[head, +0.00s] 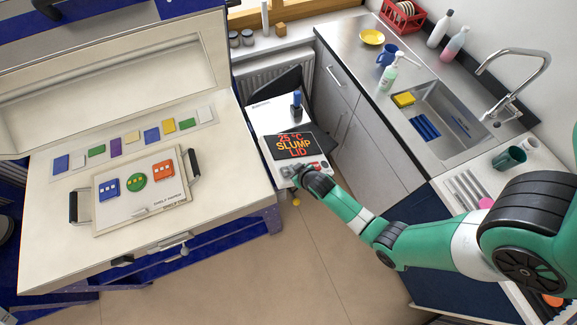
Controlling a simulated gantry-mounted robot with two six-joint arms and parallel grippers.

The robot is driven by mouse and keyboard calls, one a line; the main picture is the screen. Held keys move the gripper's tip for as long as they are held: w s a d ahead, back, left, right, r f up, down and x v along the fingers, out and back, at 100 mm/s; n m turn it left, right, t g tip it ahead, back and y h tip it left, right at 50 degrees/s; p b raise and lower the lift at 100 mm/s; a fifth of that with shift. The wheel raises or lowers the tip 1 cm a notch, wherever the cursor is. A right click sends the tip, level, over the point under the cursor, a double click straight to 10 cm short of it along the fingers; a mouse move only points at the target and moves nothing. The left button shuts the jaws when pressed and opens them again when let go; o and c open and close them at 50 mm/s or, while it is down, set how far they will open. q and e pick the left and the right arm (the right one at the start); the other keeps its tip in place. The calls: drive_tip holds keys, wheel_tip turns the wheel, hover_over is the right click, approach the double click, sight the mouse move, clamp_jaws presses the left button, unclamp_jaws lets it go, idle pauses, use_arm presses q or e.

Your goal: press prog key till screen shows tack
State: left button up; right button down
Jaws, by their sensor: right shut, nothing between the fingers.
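The kiln controller's dark screen (295,145) sits on a white stand beside the kiln. It shows "25 °C", "SLUMP" and "LID" in orange and red. My right gripper (292,181) is shut and empty, at the front edge of the controller just below the screen. The gripper covers part of the key row, so I cannot tell which key is the prog key or whether it is touched. A reddish key (315,164) shows to the right of the gripper. My left gripper is not in view.
The open kiln (45,225) at left holds a shelf board (110,220) with blue, green and orange glass pieces. A blue-topped bottle (296,106) stands behind the screen. At right is a counter with a sink (440,115). The floor (300,265) in front is clear.

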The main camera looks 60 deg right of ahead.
drive_tip(key=shift+a+f, duration=0.1)
drive_tip(key=shift+f, duration=0.2)
idle(0.4)
drive_tip(key=shift+s+d+r+p, duration=0.1)
drive_tip(key=shift+d+r+p, duration=0.05)
drive_tip(key=shift+r+p, duration=0.3)
drive_tip(key=shift+s+d+r+p, duration=0.1)
drive_tip(key=shift+r+p, duration=0.25)
drive_tip(key=shift+r, duration=0.1)
drive_tip(key=shift+f, duration=0.1)
drive_tip(key=shift+w+a+f+b, duration=0.15)
drive_tip(key=shift+f+b, duration=0.15)
drive_tip(key=shift+b, duration=0.15)
